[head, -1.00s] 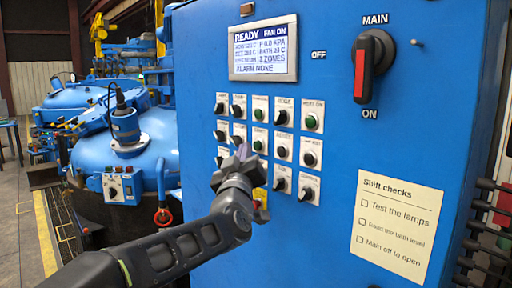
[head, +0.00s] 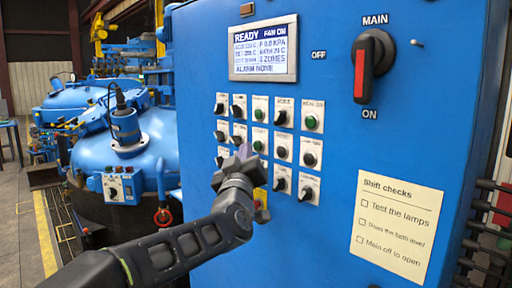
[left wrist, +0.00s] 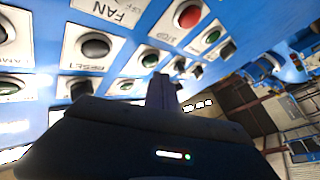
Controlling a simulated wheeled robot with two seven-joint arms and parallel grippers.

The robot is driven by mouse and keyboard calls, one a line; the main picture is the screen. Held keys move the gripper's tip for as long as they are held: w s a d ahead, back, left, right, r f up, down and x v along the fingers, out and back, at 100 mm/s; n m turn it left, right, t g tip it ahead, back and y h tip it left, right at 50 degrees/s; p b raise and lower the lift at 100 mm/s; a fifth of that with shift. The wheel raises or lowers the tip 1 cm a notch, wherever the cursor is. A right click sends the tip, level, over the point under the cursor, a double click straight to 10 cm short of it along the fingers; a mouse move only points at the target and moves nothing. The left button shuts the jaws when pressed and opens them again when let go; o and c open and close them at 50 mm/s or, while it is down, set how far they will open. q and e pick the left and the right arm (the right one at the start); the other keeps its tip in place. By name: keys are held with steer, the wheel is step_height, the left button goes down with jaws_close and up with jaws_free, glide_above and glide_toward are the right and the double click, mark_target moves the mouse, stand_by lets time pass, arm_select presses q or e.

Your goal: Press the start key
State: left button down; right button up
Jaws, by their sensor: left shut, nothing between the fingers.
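The blue control panel (head: 340,190) carries rows of buttons and knobs on white plates. Several green buttons show, such as one in the upper right (head: 311,122) and one in the middle column (head: 258,115). Their small labels are too blurred for me to tell which is the start key. My left gripper (head: 243,153) is shut and empty, in front of the lower left rows, hiding some controls. In the left wrist view its fingers (left wrist: 163,92) point toward the panel near a green button (left wrist: 150,59); contact cannot be told. My right gripper is not in view.
A display (head: 264,48) reads READY, FAN ON, ALARM NONE. A red-and-black main switch (head: 372,66) sticks out at upper right. A yellow plate (head: 262,181) is partly behind my gripper. A checklist note (head: 397,227) is at lower right. Blue furnace vessels (head: 125,150) stand left.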

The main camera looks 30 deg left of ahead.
arm_select(q)
steer(key=shift+w+d, duration=0.1)
steer(key=shift+w, duration=0.25)
steer(key=shift+w+d, duration=0.1)
steer(key=shift+w, duration=0.25)
stand_by(0.6)
steer(key=shift+s+a+b, duration=0.25)
steer(key=shift+s+b, duration=0.15)
steer(key=shift+s, duration=0.35)
steer(key=shift+s, duration=0.1)
steer(key=s+b, duration=0.1)
steer(key=s, duration=0.1)
steer(key=s+a+b, duration=0.1)
steer(key=s+b, duration=0.1)
steer(key=shift+s+a, duration=0.2)
steer(key=shift+s, duration=0.1)
stand_by(1.0)
